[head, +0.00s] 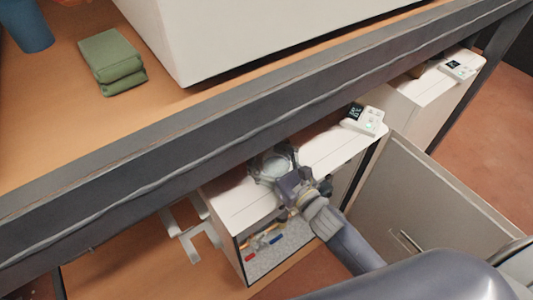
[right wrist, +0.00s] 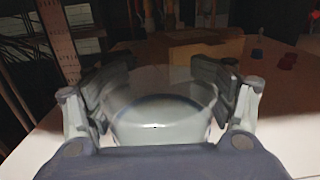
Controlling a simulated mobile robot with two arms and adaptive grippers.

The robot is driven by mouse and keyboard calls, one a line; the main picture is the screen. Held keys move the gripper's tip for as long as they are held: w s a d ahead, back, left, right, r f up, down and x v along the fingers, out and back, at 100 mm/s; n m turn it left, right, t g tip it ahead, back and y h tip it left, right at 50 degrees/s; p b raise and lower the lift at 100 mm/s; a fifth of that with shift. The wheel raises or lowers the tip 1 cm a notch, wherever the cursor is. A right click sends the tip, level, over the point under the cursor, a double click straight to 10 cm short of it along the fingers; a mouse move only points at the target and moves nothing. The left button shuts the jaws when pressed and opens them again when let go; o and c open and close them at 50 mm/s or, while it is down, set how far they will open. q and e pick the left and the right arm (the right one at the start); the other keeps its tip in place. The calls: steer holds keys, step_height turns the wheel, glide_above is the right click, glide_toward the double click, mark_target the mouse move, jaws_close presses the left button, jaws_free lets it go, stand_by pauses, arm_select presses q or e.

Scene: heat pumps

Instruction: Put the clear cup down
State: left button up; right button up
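The clear cup (head: 279,160) shows over the white top of a low cabinet (head: 238,203), under the edge of the large table. My right gripper (head: 284,176) has its fingers around the cup. In the right wrist view the clear cup (right wrist: 160,118) fills the space between the two dark finger pads, which press against its sides. The cup looks upright. Whether its base touches the cabinet top cannot be told. My left gripper is not in view.
The large table's dark edge (head: 150,150) runs just above the cup. A small device with a display (head: 365,119) stands on the cabinet top to the right. An open door panel (head: 420,190) is right of my arm. In the right wrist view a cardboard box (right wrist: 205,50) stands behind the cup.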

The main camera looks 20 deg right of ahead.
steer(key=shift+r, duration=0.1)
steer(key=b+v, duration=0.1)
steer(key=v, duration=0.9)
steer(key=shift+s+b, duration=0.2)
steer(key=shift+b, duration=0.1)
steer(key=shift+v, duration=0.85)
